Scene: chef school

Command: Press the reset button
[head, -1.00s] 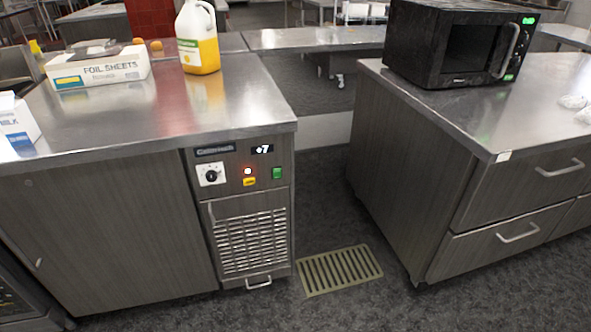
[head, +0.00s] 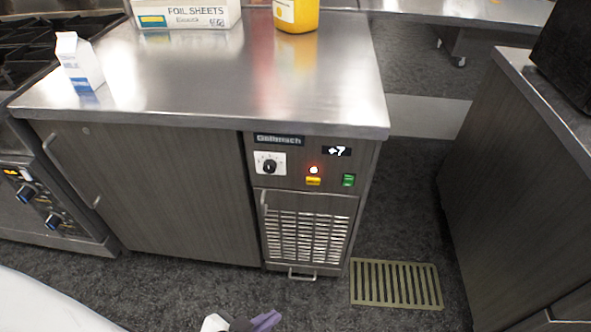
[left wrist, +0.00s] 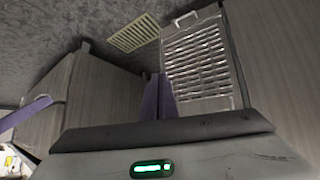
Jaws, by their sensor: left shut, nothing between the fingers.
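The control panel of the steel under-counter unit (head: 160,190) faces me in the head view. No reset label is readable. My left gripper (head: 266,320), with purple fingers, is at the bottom edge of the head view, apart from the panel and lower in the picture. Its fingers are shut and empty in the left wrist view (left wrist: 158,98).
A louvred grille (head: 310,236) with a handle sits below the panel. A milk carton (head: 79,62), a foil box (head: 188,12) and a yellow jug (head: 296,14) stand on the worktop. A stove (head: 40,190) is at left, another cabinet (head: 520,170) at right.

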